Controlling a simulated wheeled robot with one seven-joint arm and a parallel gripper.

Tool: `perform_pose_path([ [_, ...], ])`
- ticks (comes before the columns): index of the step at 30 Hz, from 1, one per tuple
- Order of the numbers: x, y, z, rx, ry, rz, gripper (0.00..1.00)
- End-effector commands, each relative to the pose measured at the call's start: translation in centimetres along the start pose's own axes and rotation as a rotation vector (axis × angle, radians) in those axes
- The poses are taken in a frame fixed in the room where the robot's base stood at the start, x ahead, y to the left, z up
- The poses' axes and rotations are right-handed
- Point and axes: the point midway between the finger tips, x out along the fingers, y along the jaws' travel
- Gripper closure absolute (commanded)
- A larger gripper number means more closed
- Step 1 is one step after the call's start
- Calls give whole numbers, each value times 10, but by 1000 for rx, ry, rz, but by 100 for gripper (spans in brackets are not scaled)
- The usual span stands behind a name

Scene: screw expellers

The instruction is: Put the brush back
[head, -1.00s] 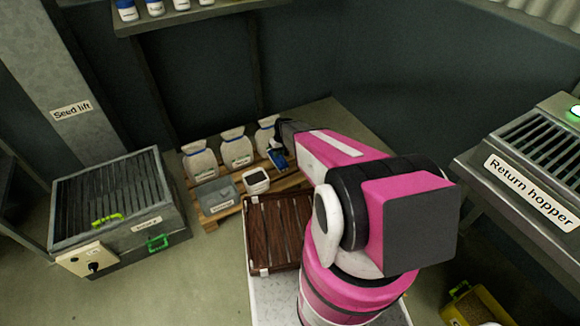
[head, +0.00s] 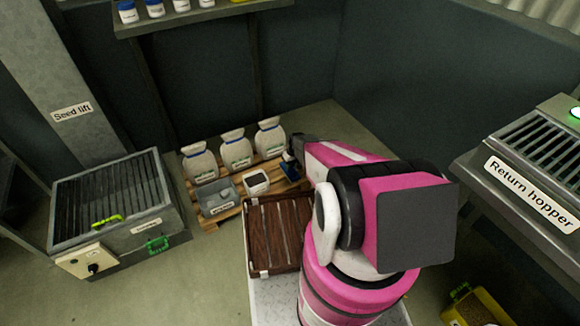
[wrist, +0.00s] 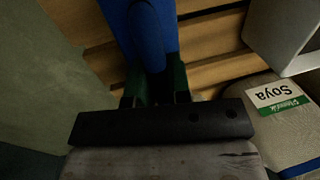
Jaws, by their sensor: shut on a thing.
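The brush (wrist: 150,32) shows a blue body in the wrist view, held between the green fingers of my gripper (wrist: 155,88). In the head view the blue brush (head: 288,169) is small, at the tip of my gripper (head: 290,158), over the right end of the wooden pallet (head: 232,209). The brush's far end runs out of the wrist view, and its bristles cannot be made out. Whether it touches the pallet cannot be told.
White sacks (head: 236,150) stand along the pallet's back, one labelled Soya (wrist: 283,108) close to my gripper. A grey tray (head: 219,208) and a white bin (head: 256,182) stand in front. A brown slatted crate (head: 273,262) is nearer. The floor to the pallet's right is clear.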

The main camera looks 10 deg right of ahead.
Motion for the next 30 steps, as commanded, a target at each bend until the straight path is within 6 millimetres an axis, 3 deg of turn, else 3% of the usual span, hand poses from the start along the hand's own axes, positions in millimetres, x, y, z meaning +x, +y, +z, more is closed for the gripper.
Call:
perform_pose_path([
  [6, 3, 0, 0, 0, 0, 0, 100],
  [7, 3, 1, 0, 0, 0, 0, 79],
  [9, 2, 0, 0, 0, 0, 0, 56],
  [20, -1, 0, 0, 0, 0, 0, 56],
  [26, -29, -1, 1, 0, 3, 1, 56],
  [30, -58, -1, 1, 1, 3, 1, 56],
])
